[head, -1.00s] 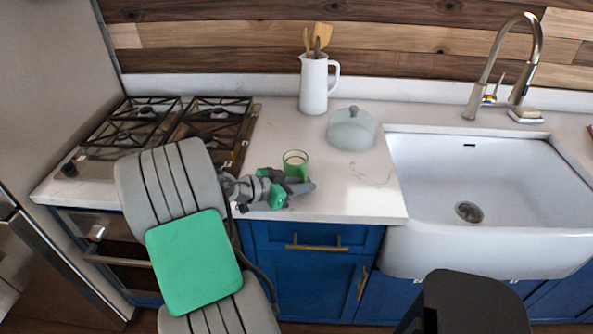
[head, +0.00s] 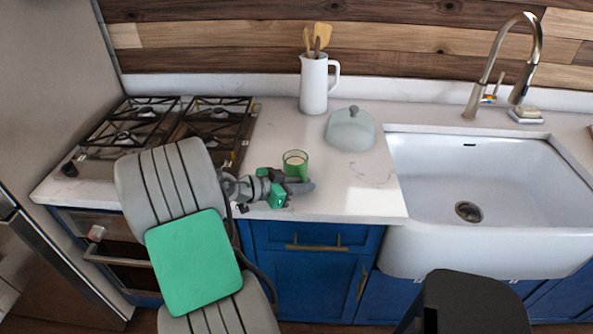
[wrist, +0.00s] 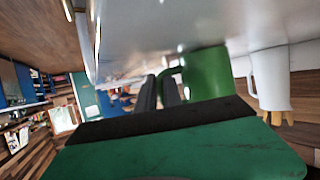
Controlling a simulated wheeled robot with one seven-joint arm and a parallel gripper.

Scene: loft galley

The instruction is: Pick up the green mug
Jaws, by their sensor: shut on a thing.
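The green mug (head: 295,163) stands upright on the white counter (head: 350,195), left of the sink. In the wrist view the mug (wrist: 207,75) shows its green side, with its handle towards the gripper's fingers. My gripper (head: 300,186) is at the near side of the mug, low over the counter. In the wrist view its fingers (wrist: 160,92) are close together at the mug's handle. The gripper is shut on the mug, seemingly by the handle, though the exact contact is partly hidden.
A white pitcher with utensils (head: 314,85) is near the wall. The gas hob (head: 165,130) is left, the white sink (head: 480,190) right. A dark stool (head: 470,300) stands in front. Counter right of the mug is clear.

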